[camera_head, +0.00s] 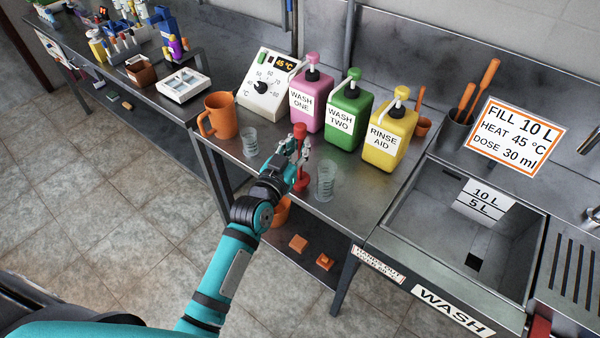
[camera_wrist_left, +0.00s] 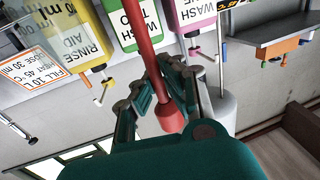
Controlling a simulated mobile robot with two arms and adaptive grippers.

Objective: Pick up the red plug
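The red plug (camera_head: 300,131) stands upright on the steel counter, between two clear glasses. It has a knob on top, a thin shaft and a wider foot. My left gripper (camera_head: 294,149) is at the plug's upper part, just below the knob. In the left wrist view the red plug (camera_wrist_left: 146,45) runs between the fingers of my left gripper (camera_wrist_left: 162,72), with its knob close to the palm. The fingers lie on either side of the shaft; whether they press on it is not clear. My right gripper is not in view.
One clear glass (camera_head: 250,142) stands left of the plug, another (camera_head: 325,182) to its right. An orange mug (camera_head: 218,116), a dial box (camera_head: 265,85) and pink (camera_head: 308,104), green (camera_head: 347,120) and yellow (camera_head: 388,135) pump bottles stand behind. The sink (camera_head: 440,240) is at the right.

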